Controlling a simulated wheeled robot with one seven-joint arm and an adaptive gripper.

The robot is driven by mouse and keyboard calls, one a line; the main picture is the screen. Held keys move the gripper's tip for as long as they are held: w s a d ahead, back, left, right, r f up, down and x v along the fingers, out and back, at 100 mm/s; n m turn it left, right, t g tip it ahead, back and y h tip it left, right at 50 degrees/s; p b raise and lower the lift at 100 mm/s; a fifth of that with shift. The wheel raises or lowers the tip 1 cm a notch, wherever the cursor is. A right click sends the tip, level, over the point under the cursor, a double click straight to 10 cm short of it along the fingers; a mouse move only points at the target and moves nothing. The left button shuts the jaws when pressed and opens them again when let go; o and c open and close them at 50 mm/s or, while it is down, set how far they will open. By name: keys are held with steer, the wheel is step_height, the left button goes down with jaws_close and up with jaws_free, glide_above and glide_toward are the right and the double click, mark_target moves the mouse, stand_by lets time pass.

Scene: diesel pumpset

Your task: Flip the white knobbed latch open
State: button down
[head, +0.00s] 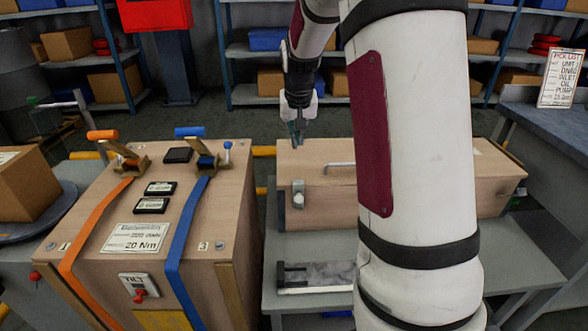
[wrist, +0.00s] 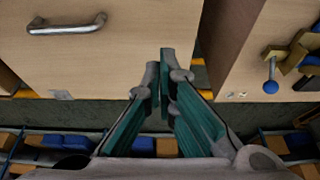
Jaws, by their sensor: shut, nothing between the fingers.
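The white knobbed latch (head: 298,194) is on the front face of a long wooden chest (head: 325,203), near its left end. It is a small pale plate with a round white knob. My gripper (head: 296,138) is above the left end of the chest lid, higher and farther back than the latch, and apart from it. In the wrist view my gripper (wrist: 164,62) has its green-padded fingers shut at the tips, with nothing between them. The lid's metal handle (wrist: 68,25) shows at upper left there. The latch is not in the wrist view.
A wooden crate (head: 130,255) with orange and blue straps and raised levers stands left of the chest, across a narrow gap. A grey bench (head: 290,243) carries the chest. My arm hides part of the chest's lid and front. Shelves (head: 245,50) line the back.

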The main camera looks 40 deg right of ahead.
mark_target(297, 175)
steer(key=b+x, duration=0.3)
steer(key=x, duration=0.7)
steer(key=shift+f, duration=0.2)
steer(key=s, duration=0.1)
steer(key=s+a+b, duration=0.1)
steer(key=shift+s+a+r, duration=0.15)
steer(key=shift+s+a, duration=0.1)
steer(key=shift+a, duration=0.1)
steer(key=shift+s+a, duration=0.3)
steer(key=shift+s, duration=0.15)
